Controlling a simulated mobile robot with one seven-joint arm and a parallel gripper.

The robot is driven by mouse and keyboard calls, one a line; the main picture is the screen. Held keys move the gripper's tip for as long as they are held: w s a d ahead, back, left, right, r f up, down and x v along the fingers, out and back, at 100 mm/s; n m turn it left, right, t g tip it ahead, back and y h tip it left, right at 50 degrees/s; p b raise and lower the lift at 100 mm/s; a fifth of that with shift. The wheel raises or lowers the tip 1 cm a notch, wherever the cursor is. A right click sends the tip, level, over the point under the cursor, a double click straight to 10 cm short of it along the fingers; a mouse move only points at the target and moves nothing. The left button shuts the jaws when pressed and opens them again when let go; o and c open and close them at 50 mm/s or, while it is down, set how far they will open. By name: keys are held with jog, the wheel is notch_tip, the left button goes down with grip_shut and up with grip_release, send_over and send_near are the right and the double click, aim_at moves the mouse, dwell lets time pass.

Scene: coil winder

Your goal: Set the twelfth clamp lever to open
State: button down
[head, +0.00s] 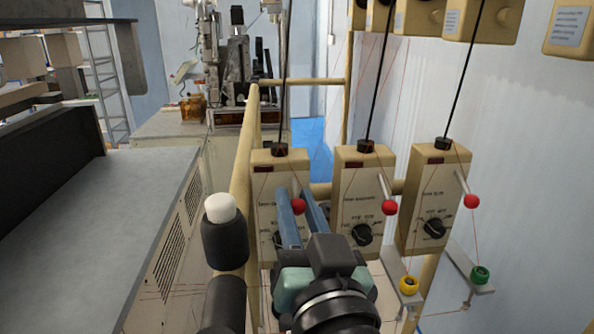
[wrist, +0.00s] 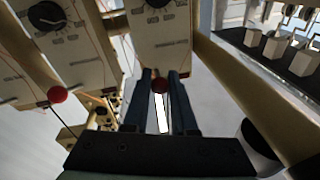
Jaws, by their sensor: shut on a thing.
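Three beige control boxes stand in a row in the head view, each with a red-knobbed lever and a black dial. My gripper (head: 295,191) reaches over the left box (head: 277,168), with its blue fingers on either side of that box's red lever knob (head: 299,206). In the wrist view the same red knob (wrist: 160,86) sits between the fingers (wrist: 164,73), which are shut on it. The middle lever knob (head: 389,207) and the right lever knob (head: 471,201) stand free. My fingers hide part of the left box. I cannot read which lever is the twelfth.
A beige rail (head: 241,170) runs close left of my gripper. A grey-topped cabinet (head: 100,215) fills the left side. Black rods and thin red threads rise from the boxes. A yellow ring (head: 409,284) and a green ring (head: 480,274) sit on brackets at lower right.

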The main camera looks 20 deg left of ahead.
notch_tip(320, 180, up, 3)
jog(key=g+h+p, duration=0.2)
jog(key=g+p, duration=0.1)
jog(key=p, duration=0.8)
jog(key=shift+g, duration=0.3)
jog(key=g+p, duration=0.1)
jog(key=p, duration=0.2)
jog(key=shift+w+r+m+g+h+p, duration=0.1)
jog(key=shift+m+g+h+p, duration=0.2)
jog(key=shift+g+h+p, duration=0.1)
jog(key=shift+g+p, duration=0.3)
jog(key=shift+p, duration=0.05)
jog(key=shift+w+h, duration=0.1)
jog(key=shift+h, duration=0.2)
jog(key=c, duration=0.7)
grip_release()
jog(key=shift+a, duration=0.1)
jog(key=shift+c, duration=0.2)
jog(key=shift+r, duration=0.1)
